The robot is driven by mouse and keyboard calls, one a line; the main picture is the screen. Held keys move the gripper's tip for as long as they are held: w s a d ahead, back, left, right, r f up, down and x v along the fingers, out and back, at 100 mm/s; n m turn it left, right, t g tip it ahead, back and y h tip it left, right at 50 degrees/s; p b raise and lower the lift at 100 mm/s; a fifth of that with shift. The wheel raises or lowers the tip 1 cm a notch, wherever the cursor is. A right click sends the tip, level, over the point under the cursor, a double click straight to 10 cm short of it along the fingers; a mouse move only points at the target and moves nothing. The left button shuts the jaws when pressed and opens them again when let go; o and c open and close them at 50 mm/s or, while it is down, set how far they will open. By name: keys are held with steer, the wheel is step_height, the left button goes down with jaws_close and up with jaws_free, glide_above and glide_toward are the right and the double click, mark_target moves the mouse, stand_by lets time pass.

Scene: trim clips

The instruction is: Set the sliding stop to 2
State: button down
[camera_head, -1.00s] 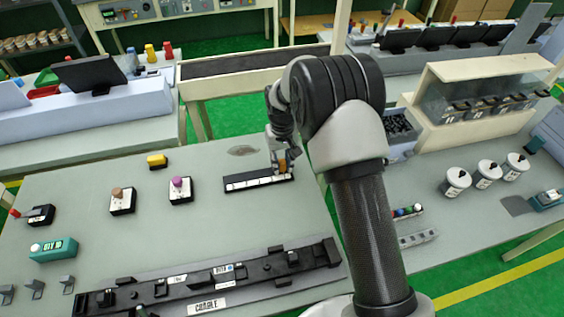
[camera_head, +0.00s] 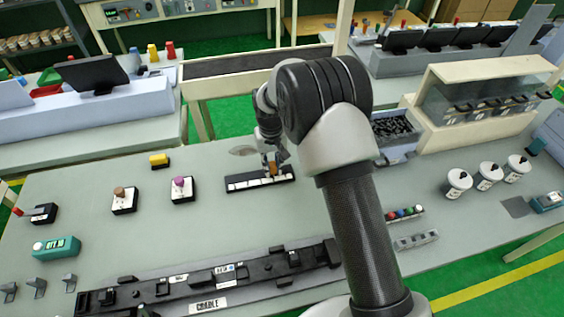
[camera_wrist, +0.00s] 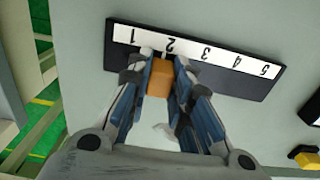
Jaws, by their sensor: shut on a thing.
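The sliding stop is an orange block (camera_wrist: 158,82) on a black track (camera_wrist: 225,80) with a white strip numbered 1 to 5. In the wrist view 1 is at the left end and 5 at the right. The block sits beside the figure 2 (camera_wrist: 169,47), roughly in line with it; the exact alignment is hard to tell. My gripper (camera_wrist: 162,72) is shut on the block, one finger on each side. In the head view the track (camera_head: 233,187) lies on the table, and the block (camera_head: 271,169) shows right of its middle between my gripper's fingers (camera_head: 272,166).
Two button boxes, one with a purple knob (camera_head: 179,183) and one with a brown knob (camera_head: 119,193), stand left of the track. A yellow block (camera_head: 159,160) lies behind them. A long black cradle (camera_head: 205,281) lies in front. The table between is clear.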

mark_target(271, 164)
steer(key=shift+a, duration=0.3)
steer(key=shift+d, duration=0.1)
steer(key=c, duration=1.4)
jaws_free()
steer(key=shift+c, duration=0.2)
steer(key=shift+r, duration=0.1)
step_height(271, 164, up, 12)
